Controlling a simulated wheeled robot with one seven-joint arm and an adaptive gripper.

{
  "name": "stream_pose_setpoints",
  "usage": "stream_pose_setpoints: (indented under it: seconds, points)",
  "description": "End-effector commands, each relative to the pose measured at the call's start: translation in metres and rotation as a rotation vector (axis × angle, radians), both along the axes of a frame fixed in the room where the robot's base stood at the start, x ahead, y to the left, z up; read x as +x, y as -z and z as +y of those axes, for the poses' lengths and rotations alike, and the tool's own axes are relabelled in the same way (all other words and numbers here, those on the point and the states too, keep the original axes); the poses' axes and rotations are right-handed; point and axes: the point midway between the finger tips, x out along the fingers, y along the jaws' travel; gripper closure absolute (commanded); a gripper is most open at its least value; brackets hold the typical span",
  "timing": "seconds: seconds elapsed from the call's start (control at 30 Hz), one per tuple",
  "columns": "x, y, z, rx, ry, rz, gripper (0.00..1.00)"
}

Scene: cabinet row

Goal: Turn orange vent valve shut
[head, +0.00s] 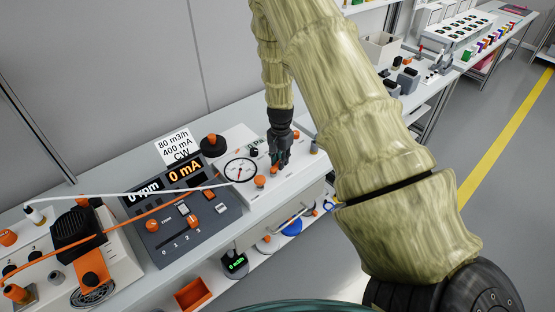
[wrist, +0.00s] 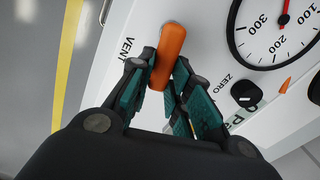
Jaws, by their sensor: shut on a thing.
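The orange vent valve handle (wrist: 170,48) is a rounded bar beside the printed word VENT on a white panel (wrist: 112,75) in the wrist view. My gripper (wrist: 160,78) is shut on the handle, with a teal-padded finger on each side of its lower end. The handle's upper end stands clear of the fingers. In the head view my gripper (head: 279,156) points down at the white gauge box (head: 245,203); its fingers make it hard to tell the vent handle there.
A round dial gauge (wrist: 277,28) with a red needle and a black ZERO knob (wrist: 246,93) sit close to my fingers. A dark control panel (head: 181,220) with two displays stands left of the gauge box. An orange tube (head: 125,225) crosses the bench.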

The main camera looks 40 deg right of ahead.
Motion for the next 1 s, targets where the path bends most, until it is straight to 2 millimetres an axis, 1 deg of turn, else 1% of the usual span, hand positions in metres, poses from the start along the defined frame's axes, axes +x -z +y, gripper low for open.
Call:
stream_pose_setpoints:
  seconds: [0.2,0.4,0.63,1.0]
  points:
    - [-0.0045,-0.0014,-0.0026,-0.002,0.138,-0.003,1.00]
    - [-0.0078,-0.0014,-0.0033,-0.002,0.215,-0.003,1.00]
    - [-0.0089,-0.0013,-0.0033,-0.002,0.252,-0.004,1.00]
    - [-0.0089,-0.0013,-0.0033,-0.002,0.255,-0.004,1.00]
